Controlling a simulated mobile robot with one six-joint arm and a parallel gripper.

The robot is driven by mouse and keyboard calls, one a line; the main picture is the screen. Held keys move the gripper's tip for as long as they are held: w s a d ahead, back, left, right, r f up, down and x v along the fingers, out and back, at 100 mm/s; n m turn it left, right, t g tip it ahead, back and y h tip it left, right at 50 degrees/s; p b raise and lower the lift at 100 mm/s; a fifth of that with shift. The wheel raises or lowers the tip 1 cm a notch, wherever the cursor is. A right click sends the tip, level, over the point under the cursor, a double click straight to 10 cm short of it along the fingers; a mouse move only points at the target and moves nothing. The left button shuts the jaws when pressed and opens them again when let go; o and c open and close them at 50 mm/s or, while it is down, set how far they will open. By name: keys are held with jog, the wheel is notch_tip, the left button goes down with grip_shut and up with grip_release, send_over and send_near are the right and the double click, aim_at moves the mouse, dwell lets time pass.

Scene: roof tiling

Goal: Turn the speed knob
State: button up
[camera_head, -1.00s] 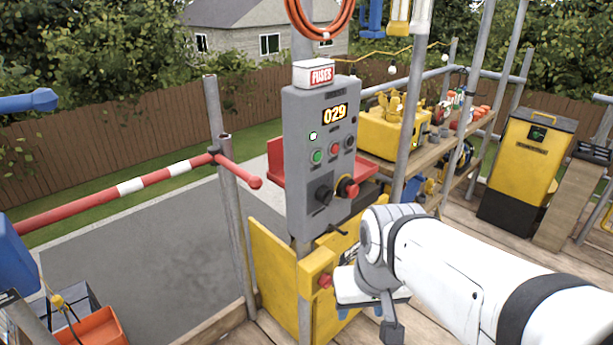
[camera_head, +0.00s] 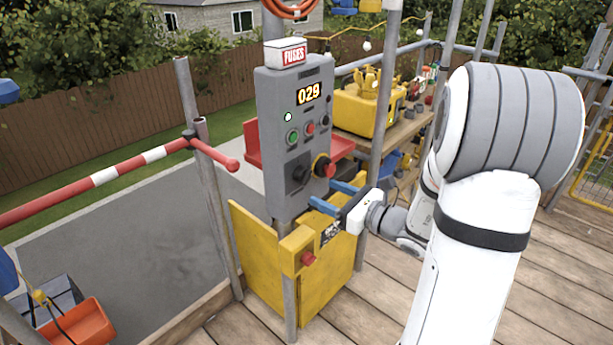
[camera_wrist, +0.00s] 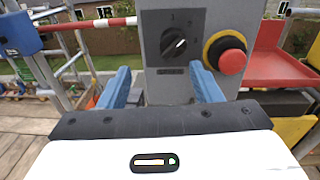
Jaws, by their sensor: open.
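The grey control box (camera_head: 293,135) stands on a post and its display reads 029. The black speed knob (camera_head: 300,173) is low on its front, left of a red mushroom button on a yellow ring (camera_head: 324,167). In the wrist view the knob (camera_wrist: 174,43) has a white pointer line tilted to the upper right, with small marks around it. My gripper (camera_head: 329,196) is open, its two blue fingers reaching toward the box from the right. In the wrist view the fingers (camera_wrist: 162,84) sit below the knob, one to each side, apart from it and with nothing between them.
A red shelf (camera_wrist: 276,68) juts beside the box. A yellow cabinet (camera_head: 335,262) with a red button stands below. A red-and-white barrier (camera_head: 120,174) lies left. A scaffold pole (camera_head: 383,90) rises close behind my gripper. Wooden decking (camera_head: 380,290) is clear at the front.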

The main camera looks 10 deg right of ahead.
aim_at(309, 179)
jog(key=shift+m+t, duration=0.5)
jog(key=x, duration=0.2)
jog(key=d+p+x, duration=0.1)
jog(key=x, duration=0.2)
jog(key=w+x, duration=0.1)
jog(key=x, duration=0.1)
jog(key=shift+w+f, duration=0.1)
jog(key=shift+w, duration=0.1)
jog(key=c, duration=1)
